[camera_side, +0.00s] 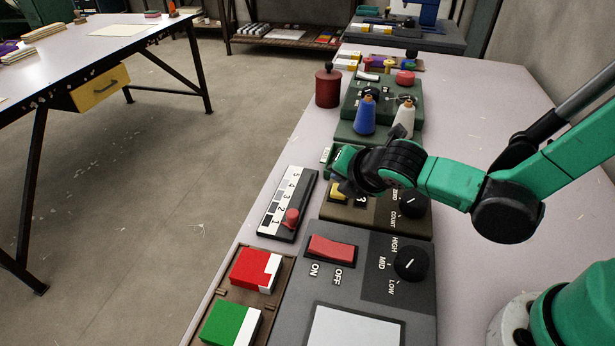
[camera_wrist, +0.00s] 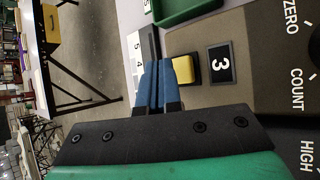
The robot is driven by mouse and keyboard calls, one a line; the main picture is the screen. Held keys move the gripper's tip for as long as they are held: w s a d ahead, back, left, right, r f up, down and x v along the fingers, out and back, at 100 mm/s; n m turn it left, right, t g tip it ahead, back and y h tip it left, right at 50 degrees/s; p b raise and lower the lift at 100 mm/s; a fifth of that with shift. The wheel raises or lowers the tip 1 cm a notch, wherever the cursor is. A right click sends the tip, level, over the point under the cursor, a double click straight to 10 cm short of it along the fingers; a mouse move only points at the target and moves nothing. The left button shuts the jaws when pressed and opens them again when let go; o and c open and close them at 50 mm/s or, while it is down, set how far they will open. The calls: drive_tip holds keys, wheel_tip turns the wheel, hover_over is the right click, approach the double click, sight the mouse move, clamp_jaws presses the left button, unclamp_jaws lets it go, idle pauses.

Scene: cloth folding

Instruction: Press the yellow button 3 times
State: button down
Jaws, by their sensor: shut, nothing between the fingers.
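The yellow button (camera_side: 338,191) sits on a brown-grey panel (camera_side: 385,218) and is partly covered by my gripper in the side view. In the wrist view, the yellow button (camera_wrist: 186,68) lies just right of my gripper's blue fingertips (camera_wrist: 160,64). The fingers are shut together with nothing between them. Beside the button, a black display (camera_wrist: 219,64) reads 3. In the side view, my gripper (camera_side: 345,183) hangs close to the button; I cannot tell whether it touches. The panel also carries a black ZERO/COUNT dial (camera_side: 413,205).
A slider panel (camera_side: 276,203) numbered 1 to 5 lies left of the button. A grey panel with a red rocker switch (camera_side: 331,250) and a HIGH/MID/LOW dial (camera_side: 411,263) is in front.

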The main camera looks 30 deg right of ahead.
drive_tip(key=shift+r, duration=0.1)
drive_tip(key=shift+r, duration=2.4)
